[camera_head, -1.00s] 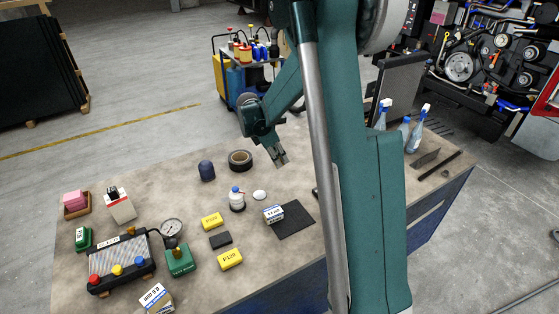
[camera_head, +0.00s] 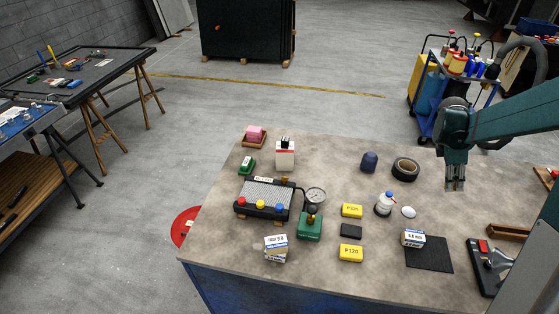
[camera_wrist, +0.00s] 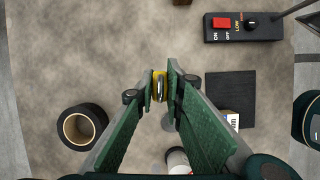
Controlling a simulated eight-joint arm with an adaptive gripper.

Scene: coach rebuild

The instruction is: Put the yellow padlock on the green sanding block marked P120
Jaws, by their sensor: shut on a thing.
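My gripper (camera_head: 455,186) is above the far right part of the bench, right of the black tape roll. In the wrist view it is shut on a yellow padlock (camera_wrist: 160,86), with a grey shackle showing between the fingers (camera_wrist: 160,84). A small green block (camera_head: 247,165) with a white label lies at the far left of the bench; its label is too small to read. The block that reads P120 (camera_head: 351,253) is yellow and lies near the front edge. Another yellow block (camera_head: 352,211) lies behind it, its marking unclear.
A black tape roll (camera_head: 406,169), a dark blue rounded object (camera_head: 369,162), a white bottle (camera_head: 384,204) and a gauge (camera_head: 315,196) stand between my gripper and the green block. A pink-topped tray (camera_head: 254,138) and a white-and-red box (camera_head: 285,154) are near that block.

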